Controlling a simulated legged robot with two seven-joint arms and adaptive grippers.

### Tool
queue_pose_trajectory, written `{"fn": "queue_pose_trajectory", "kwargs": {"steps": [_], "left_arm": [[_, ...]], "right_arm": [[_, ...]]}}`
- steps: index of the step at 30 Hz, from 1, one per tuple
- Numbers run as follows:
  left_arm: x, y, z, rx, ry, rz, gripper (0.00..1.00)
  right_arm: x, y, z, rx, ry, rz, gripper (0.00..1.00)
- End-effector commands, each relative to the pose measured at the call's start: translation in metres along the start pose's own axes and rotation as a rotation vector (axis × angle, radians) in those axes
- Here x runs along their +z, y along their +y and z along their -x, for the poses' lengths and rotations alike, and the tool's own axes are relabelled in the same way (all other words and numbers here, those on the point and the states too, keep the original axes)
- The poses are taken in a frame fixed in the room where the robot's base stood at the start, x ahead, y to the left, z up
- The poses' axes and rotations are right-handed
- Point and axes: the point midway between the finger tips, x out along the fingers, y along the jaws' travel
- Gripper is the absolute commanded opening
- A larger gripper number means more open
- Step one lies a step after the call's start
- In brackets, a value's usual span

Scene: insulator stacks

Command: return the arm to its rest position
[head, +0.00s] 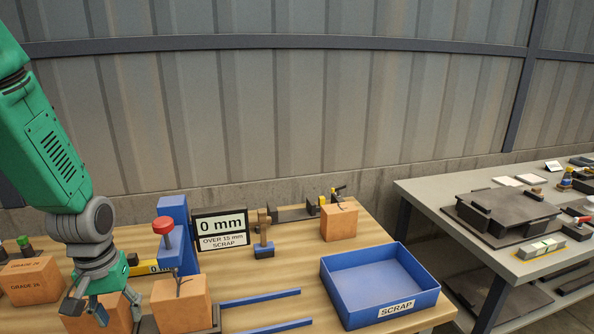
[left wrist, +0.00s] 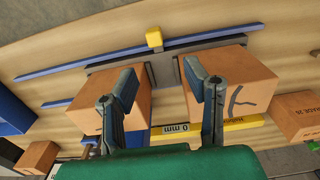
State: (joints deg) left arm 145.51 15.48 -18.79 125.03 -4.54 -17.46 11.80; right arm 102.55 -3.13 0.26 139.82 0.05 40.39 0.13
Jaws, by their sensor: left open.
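My left arm is green and comes in from the left in the head view. My left gripper (head: 84,309) is open at the lower left, in front of or over an orange brick (head: 112,318). In the left wrist view the two fingers (left wrist: 160,82) are spread wide with nothing between them. There one finger overlaps a left brick (left wrist: 90,97) and the other overlaps a right brick (left wrist: 247,90) with a dark mark. I cannot tell whether the fingers touch the bricks. My right gripper is not in view.
Another orange brick (head: 181,305) stands right of the gripper, by a blue post with a red knob (head: 163,226). A "0 mm" sign (head: 221,226) stands behind. A blue SCRAP tray (head: 345,300) is at the right edge. A grey table (head: 425,191) stands farther right.

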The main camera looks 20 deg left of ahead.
Motion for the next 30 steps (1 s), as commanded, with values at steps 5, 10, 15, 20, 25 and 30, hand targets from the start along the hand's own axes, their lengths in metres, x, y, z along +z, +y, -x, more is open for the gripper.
{"fn": "queue_pose_trajectory", "kwargs": {"steps": [5, 10, 15, 20, 25, 30], "left_arm": [[0.013, 0.006, -0.027, -0.019, 0.0, -0.049, 0.41], [0.065, 0.022, -0.101, -0.049, 0.005, -0.202, 0.41], [0.127, 0.03, -0.155, -0.043, 0.007, -0.342, 0.41], [0.176, 0.033, -0.182, -0.026, 0.001, -0.428, 0.41], [0.224, 0.033, -0.2, -0.002, -0.012, -0.501, 0.41], [0.225, 0.042, -0.228, 0.008, 0.015, -0.544, 0.41]], "right_arm": [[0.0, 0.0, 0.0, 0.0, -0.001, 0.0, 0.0], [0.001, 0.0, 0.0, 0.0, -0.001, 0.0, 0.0], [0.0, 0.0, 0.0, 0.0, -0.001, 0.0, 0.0], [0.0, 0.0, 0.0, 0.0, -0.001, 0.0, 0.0], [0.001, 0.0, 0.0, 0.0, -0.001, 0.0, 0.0], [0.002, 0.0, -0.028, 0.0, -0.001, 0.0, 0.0]]}}
